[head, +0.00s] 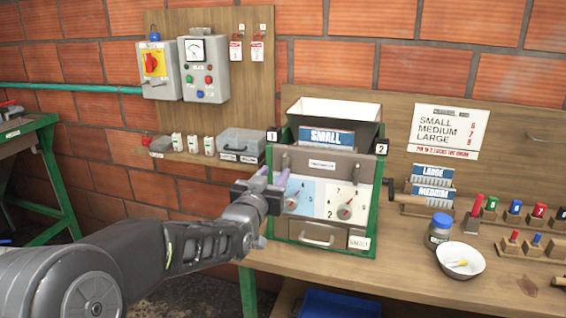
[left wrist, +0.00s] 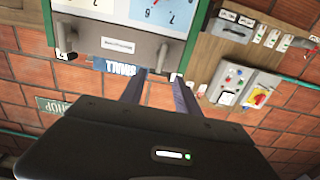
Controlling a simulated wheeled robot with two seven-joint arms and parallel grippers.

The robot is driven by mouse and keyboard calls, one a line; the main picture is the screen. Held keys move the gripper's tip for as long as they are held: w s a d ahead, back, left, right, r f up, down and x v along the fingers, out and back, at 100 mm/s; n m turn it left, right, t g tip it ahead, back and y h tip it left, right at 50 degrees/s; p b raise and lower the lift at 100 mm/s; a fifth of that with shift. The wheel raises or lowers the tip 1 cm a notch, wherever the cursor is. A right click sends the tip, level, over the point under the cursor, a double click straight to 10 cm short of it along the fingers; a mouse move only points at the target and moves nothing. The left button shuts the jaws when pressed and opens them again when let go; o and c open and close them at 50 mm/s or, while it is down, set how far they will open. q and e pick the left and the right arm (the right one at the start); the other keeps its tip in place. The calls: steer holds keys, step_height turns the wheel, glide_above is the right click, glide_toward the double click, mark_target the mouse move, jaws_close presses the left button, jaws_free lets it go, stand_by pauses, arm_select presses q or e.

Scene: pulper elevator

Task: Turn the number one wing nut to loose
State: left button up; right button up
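The machine's front panel (head: 322,165) carries two grey wing nuts near its top corners. The number one wing nut (head: 286,160) is by the "1" label (head: 271,135), the number two wing nut (head: 356,171) by the "2" label (head: 381,149). My left gripper (head: 274,178) is just below and left of the number one wing nut. In the left wrist view, which is upside down, the gripper's two fingers (left wrist: 157,88) are apart, with the number one wing nut (left wrist: 161,54) beyond the gap between their tips. Contact cannot be told. My right gripper is not in view.
A bowl (head: 460,262) and jar (head: 439,231) stand at right on the bench.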

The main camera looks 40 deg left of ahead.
mark_target(283, 162)
arm_select(q)
steer(key=shift+p+x, duration=1.25)
steer(key=shift+x, duration=2.65)
jaws_close()
